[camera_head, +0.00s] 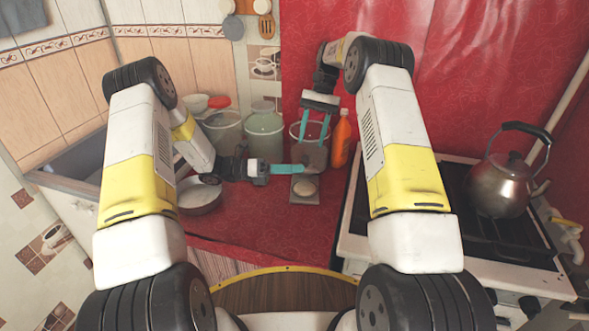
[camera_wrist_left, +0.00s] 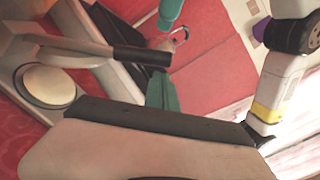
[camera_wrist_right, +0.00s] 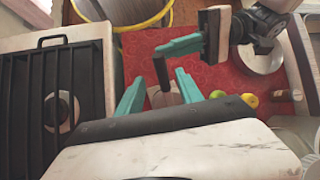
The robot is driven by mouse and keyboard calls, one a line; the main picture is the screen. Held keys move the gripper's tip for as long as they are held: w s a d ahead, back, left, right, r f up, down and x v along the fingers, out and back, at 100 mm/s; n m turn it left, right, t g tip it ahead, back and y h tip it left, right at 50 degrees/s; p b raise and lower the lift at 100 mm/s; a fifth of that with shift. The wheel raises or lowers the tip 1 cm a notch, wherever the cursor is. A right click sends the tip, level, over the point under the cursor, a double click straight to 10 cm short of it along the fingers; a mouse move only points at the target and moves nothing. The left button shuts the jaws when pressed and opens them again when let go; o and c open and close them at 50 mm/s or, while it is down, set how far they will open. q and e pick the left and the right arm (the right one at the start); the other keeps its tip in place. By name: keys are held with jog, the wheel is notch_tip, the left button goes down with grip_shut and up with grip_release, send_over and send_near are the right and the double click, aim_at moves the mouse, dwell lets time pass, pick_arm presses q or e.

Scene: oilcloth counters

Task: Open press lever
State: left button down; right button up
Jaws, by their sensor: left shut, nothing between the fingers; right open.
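The press (camera_head: 304,198) stands on the red counter, with a grey base and a round pale plate. In the left wrist view its plate (camera_wrist_left: 50,85) is at the left, and a dark lever handle (camera_wrist_left: 112,49) reaches right. In the right wrist view the black handle (camera_wrist_right: 160,74) points up between my right fingers. My left gripper (camera_head: 298,169) is shut and empty, just behind the plate in the head view. My right gripper (camera_head: 313,128) is open, fingers pointing down above the press. In the head view the lever is mostly hidden behind the grippers.
An orange bottle (camera_head: 341,140) stands right of the press. Glass jars (camera_head: 264,134) stand behind my left gripper. A pan (camera_head: 199,195) lies left. A stove with a kettle (camera_head: 499,185) is at the right. The red counter (camera_head: 270,222) is clear in front.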

jog(key=s+d+r+n+t, duration=0.1)
jog(key=s+d+r+t, duration=0.15)
jog(key=s+r, duration=0.5)
jog(key=s+d+r+t, duration=0.1)
jog(key=s+r+t, duration=0.3)
jog(key=r, duration=0.6)
pick_arm(q)
jog(key=w+r+n, duration=0.5)
jog(key=w+r, duration=0.2)
jog(key=w, duration=0.1)
jog(key=shift+w+d, duration=0.35)
jog(key=shift+d, duration=0.05)
pick_arm(e)
jog(key=s+d+f+n+t, duration=0.1)
jog(key=s+t, duration=0.2)
jog(key=s, duration=0.6)
jog(key=s+d+f+t, duration=0.1)
jog(key=s+t, duration=0.2)
jog(key=s, duration=0.6)
jog(key=shift+s+d+n+h, duration=0.4)
